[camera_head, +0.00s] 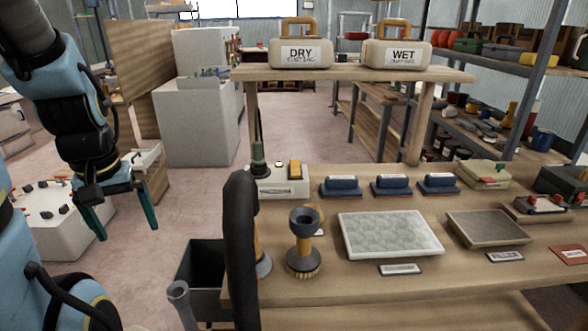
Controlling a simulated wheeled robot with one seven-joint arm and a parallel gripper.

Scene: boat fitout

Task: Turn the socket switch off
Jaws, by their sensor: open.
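The socket (283,188) is a white box with a label on its front, at the back left of the wooden workbench. An orange-yellow rocker switch (295,170) stands on its top, right of centre. A dark green plug (258,158) with a black cord sits upright at the box's left end. I cannot tell the rocker's on or off position at this size. My gripper (122,226) hangs at the left, its teal fingers apart and pointing down, empty. It is well left of the bench and apart from the socket.
A shelf above the bench (345,74) carries DRY and WET cases, with a post behind the socket. A thick black hose (241,245) rises in front of the bench's left end. Blue sanding blocks (341,185) stand right of the socket.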

